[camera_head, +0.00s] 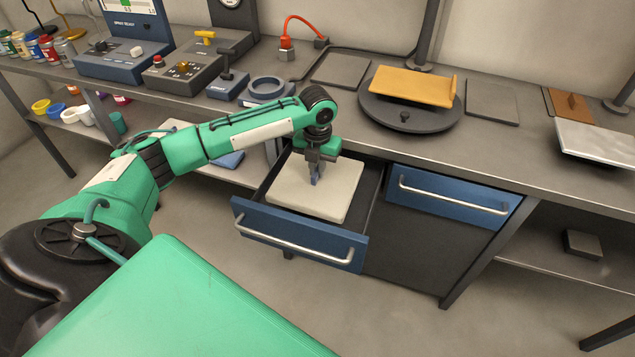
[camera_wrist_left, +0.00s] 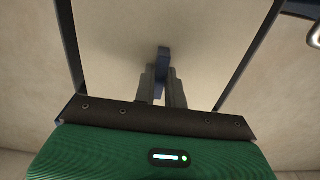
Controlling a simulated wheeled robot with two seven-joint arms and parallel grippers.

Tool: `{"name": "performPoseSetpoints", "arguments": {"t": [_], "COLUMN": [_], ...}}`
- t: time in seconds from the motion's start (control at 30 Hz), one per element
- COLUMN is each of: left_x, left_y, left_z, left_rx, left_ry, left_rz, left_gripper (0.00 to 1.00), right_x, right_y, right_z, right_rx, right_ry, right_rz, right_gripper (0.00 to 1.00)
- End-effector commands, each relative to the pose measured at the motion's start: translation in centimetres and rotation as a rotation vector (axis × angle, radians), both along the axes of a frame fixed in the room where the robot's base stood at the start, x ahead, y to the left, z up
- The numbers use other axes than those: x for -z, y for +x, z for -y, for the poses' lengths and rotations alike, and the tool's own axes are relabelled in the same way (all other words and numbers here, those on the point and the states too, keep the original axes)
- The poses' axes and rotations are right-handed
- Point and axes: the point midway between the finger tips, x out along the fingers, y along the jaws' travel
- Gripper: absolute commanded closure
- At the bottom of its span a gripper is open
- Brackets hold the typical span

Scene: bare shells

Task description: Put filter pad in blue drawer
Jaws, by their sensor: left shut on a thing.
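The filter pad (camera_head: 290,188) is a flat cream square with a small blue tab (camera_wrist_left: 163,52) standing up from its middle. It lies level within the walls of the pulled-out blue drawer (camera_head: 290,232). I cannot tell whether it rests on the drawer's bottom or hangs just above it. My left gripper (camera_head: 316,178) points down over the pad and is shut on the blue tab. In the left wrist view my fingers (camera_wrist_left: 162,88) are on either side of the tab, with the pad (camera_wrist_left: 205,50) below. My right gripper is not in view.
A second blue drawer (camera_head: 450,198), to the right, is closed. The grey counter (camera_head: 390,145) above bears a round turntable (camera_head: 405,118) with a yellow tray (camera_head: 415,86), dark control boxes (camera_head: 185,68) and flat plates. The floor before the drawers is clear.

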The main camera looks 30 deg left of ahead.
Motion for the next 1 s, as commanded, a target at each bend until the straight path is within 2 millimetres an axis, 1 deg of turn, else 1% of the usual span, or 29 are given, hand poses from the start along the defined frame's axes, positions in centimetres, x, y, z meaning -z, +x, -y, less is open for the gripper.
{"name": "performPoseSetpoints", "arguments": {"t": [0.03, 0.1, 0.27, 0.5, 0.57, 0.87, 0.9, 1.0], "left_x": [0.8, 1.4, 2.4, 5.8, 6.1, 6.3, 6.3, 6.3], "left_y": [-0.1, 0.0, 0.0, 0.0, 0.0, 0.0, 0.0, 0.0], "left_z": [0.0, 0.1, 0.0, 0.1, 0.0, 0.0, 0.0, 0.0], "left_rx": [0.0, -0.001, -0.001, 0.0, 0.0, 0.0, 0.0, 0.0], "left_ry": [0.0, -0.001, 0.0, 0.0, 0.0, 0.0, -0.001, -0.001], "left_rz": [-0.002, -0.001, -0.001, -0.001, 0.0, 0.001, 0.001, 0.001], "left_gripper": [1.0, 1.0, 1.0, 1.0, 1.0, 1.0, 0.84, 0.66], "right_x": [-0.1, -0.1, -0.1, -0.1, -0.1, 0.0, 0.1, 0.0], "right_y": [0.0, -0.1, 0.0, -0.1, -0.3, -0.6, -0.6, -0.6], "right_z": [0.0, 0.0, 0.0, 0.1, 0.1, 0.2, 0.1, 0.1], "right_rx": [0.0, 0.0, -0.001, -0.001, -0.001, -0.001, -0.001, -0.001], "right_ry": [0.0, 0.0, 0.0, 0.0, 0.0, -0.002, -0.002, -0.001], "right_rz": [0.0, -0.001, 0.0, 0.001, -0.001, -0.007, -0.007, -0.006], "right_gripper": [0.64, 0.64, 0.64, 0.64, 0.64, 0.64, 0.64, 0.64]}}
